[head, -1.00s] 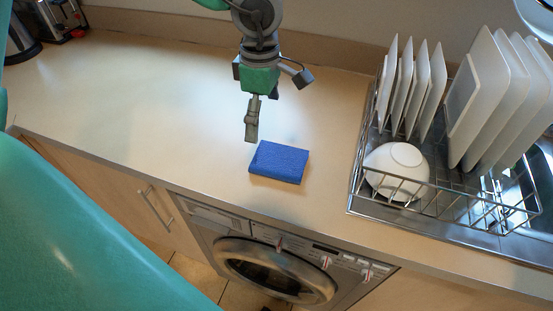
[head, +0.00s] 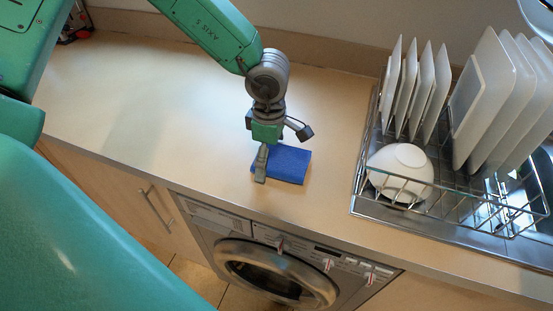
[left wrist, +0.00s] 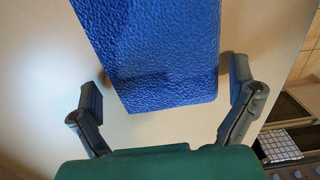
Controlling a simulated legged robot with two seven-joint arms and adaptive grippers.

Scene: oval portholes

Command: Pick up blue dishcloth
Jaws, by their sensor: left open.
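The blue dishcloth (head: 292,163) is a folded, textured rectangle lying flat on the counter, near its front edge above the washing machine. In the left wrist view the dishcloth (left wrist: 155,50) fills the upper middle. My left gripper (head: 261,175) is low at the dishcloth's left end and hides part of it. In the left wrist view the gripper (left wrist: 168,108) is open, with one finger on each side of the dishcloth's near end and a gap on both sides. Nothing is held. My right gripper is not in view.
A wire dish rack (head: 440,200) with white plates (head: 484,90) and a white bowl (head: 400,172) stands to the right. The washing machine (head: 275,270) is below the counter's front edge. The counter (head: 130,100) left of the dishcloth is clear.

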